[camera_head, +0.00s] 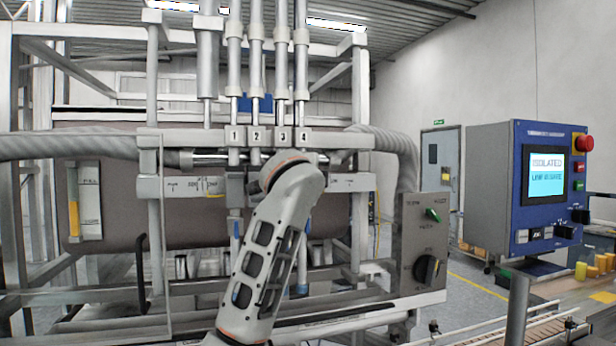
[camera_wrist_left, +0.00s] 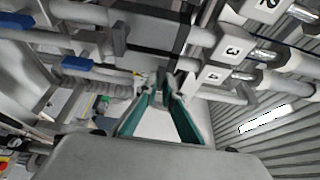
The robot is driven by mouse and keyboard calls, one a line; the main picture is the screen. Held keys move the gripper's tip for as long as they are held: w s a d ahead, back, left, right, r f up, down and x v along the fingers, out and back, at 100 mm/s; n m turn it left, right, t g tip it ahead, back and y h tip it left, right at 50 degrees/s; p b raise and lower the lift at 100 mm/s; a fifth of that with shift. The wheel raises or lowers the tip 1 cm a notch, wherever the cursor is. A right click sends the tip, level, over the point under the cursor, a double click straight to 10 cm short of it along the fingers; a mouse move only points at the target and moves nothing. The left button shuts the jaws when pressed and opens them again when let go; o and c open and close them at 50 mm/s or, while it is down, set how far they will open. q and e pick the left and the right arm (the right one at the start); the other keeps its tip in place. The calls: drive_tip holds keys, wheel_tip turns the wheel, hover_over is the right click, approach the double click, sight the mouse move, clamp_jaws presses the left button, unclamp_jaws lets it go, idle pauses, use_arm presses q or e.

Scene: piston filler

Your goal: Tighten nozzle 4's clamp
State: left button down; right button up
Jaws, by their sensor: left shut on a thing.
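Nozzle 4's label plate (camera_head: 303,138) is the rightmost of the numbered row on the filler, below its upright cylinder. My left arm rises in front of the nozzles in the head view and hides its own gripper and the clamp area there. In the left wrist view, the 4 label (camera_wrist_left: 214,77) is right of my left gripper (camera_wrist_left: 161,84). Its teal-sided fingers converge on a small grey part beside the number 4 bar, which looks like nozzle 4's clamp. The fingertips cover most of that part. My right gripper is in neither view.
Nozzle plates 1 (camera_head: 234,137), 2 and 3 stand close to the left of 4. A thick hose (camera_head: 385,141) curves down at right. A grey switch box (camera_head: 424,240) and a blue control panel (camera_head: 548,190), its screen reading ISOLATED, stand further right.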

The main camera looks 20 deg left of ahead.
use_arm(q)
drive_tip(key=c, duration=2.2)
unclamp_jaws()
drive_tip(key=v, duration=1.2)
drive_tip(key=shift+a, duration=0.1)
drive_tip(key=shift+s, duration=0.1)
